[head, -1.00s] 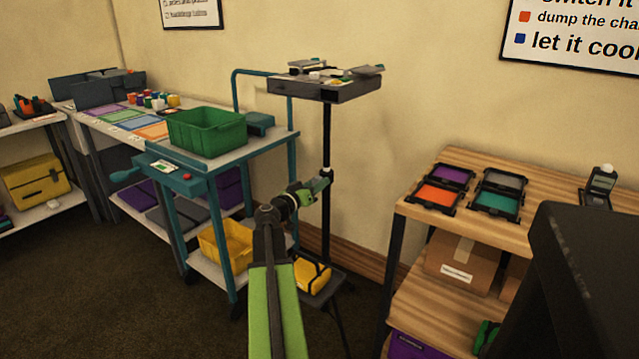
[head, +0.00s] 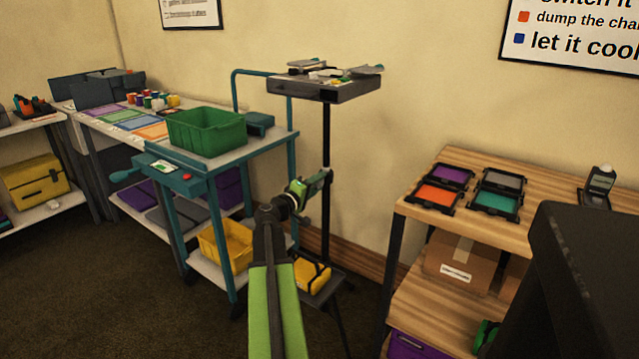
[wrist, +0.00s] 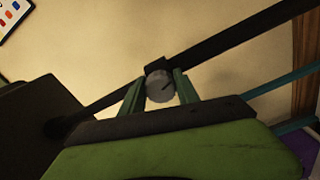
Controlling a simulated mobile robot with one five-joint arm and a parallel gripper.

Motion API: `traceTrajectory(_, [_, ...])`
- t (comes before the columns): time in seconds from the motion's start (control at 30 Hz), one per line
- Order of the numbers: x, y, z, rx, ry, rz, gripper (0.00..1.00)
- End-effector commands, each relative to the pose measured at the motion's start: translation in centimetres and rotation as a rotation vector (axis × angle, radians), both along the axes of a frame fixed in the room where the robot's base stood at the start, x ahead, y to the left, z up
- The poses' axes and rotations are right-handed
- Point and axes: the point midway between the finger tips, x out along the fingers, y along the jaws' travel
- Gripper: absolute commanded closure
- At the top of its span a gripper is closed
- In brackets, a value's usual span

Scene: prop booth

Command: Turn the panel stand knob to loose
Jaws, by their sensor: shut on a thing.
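The panel stand is a black pole (head: 326,135) with a dark panel (head: 325,90) on top, in the middle of the head view. In the wrist view its knob (wrist: 160,86) is a round grey disc with a dark mark on it, beside the pole (wrist: 222,42). My gripper (wrist: 160,88) is shut on the knob, one green finger on each side. In the head view my gripper (head: 325,181) is at the pole about halfway up, and it hides the knob there.
A teal cart (head: 230,165) with a green bin (head: 206,132) stands close to the left. A wooden shelf (head: 420,212) with coloured panels stands to the right.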

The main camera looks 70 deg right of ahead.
Motion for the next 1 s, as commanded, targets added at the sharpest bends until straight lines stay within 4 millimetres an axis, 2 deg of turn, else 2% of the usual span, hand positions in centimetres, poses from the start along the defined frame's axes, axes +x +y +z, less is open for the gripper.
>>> traceTrajectory(0.2, [-0.26, 0.12, -0.05, 0.049, 0.179, -0.007, 1.0])
traceTrajectory(0.5, [-0.21, 0.13, -0.08, 0.099, 0.36, -0.006, 1.0])
traceTrajectory(1.0, [-0.17, 0.15, -0.16, 0.125, 0.452, -0.005, 1.0])
